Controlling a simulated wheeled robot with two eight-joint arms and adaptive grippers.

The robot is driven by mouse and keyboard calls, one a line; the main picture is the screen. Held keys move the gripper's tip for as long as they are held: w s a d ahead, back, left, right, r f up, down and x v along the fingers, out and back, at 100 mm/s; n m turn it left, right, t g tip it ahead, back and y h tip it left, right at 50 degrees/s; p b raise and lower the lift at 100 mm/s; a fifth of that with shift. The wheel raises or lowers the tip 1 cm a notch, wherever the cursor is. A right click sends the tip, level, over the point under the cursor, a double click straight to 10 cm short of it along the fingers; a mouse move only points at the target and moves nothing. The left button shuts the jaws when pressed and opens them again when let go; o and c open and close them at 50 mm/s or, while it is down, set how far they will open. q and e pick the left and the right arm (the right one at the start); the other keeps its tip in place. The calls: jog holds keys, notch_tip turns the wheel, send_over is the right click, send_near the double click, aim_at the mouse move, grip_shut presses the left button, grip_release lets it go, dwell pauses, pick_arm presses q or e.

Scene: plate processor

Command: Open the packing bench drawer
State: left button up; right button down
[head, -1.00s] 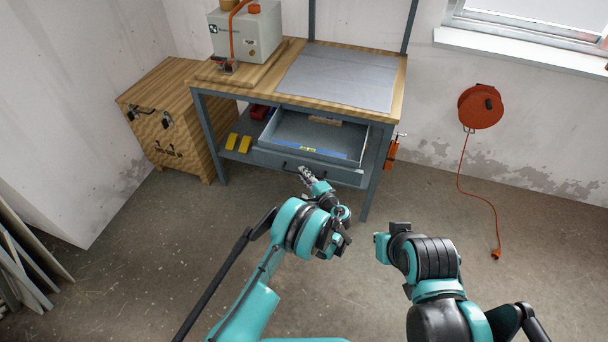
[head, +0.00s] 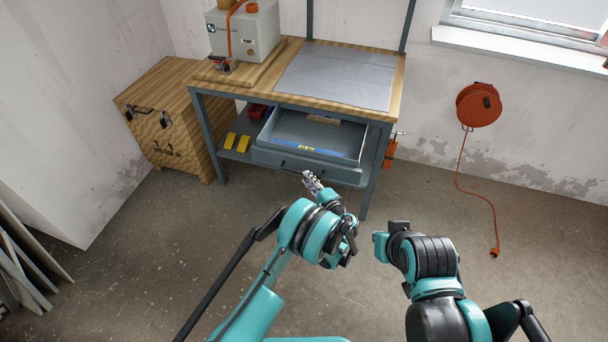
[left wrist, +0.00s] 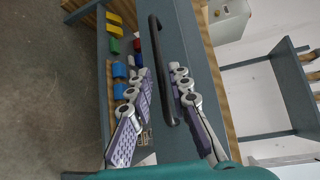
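The packing bench (head: 385,105) has a wooden top and grey-blue frame. Its drawer (head: 265,157) is pulled out toward me, with the inside open to view. The dark bar handle (head: 303,172) is on the drawer front; it shows large in the left wrist view (left wrist: 158,60). My left gripper (head: 309,177) is just in front of the handle. In the left wrist view its two fingers (left wrist: 160,88) are apart, one on each side of the bar, with gaps visible. My right arm is at lower right in the head view; its fingers do not show.
A wooden crate (head: 165,130) stands left of the bench. Yellow blocks (head: 237,142) lie on the lower shelf. A grey machine (head: 245,35) stands on the bench top. An orange cable reel (head: 478,105) hangs on the right wall. The floor in front is clear.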

pick_arm(q)
jog(key=v, duration=0.7)
jog(key=shift+s, duration=0.35)
jog(key=shift+d, duration=0.1)
jog(key=a+r+n+g+h, duration=0.1)
jog(key=a+r+n+g, duration=0.3)
jog(key=a+r, duration=0.8)
jog(key=s+a+r+n+g+h, duration=0.2)
jog(key=s+a+r+n, duration=0.1)
jog(key=s+a+r, duration=0.5)
jog(key=s+a+r+n+h, duration=0.1)
jog(key=s+a+n+h, duration=0.1)
jog(key=s, duration=0.8)
jog(key=s+a+r+n+g+h, duration=0.1)
jog(key=s+n, duration=0.4)
jog(key=s, duration=0.6)
jog(key=shift+a+h, duration=0.5)
jog(key=shift+h, duration=0.3)
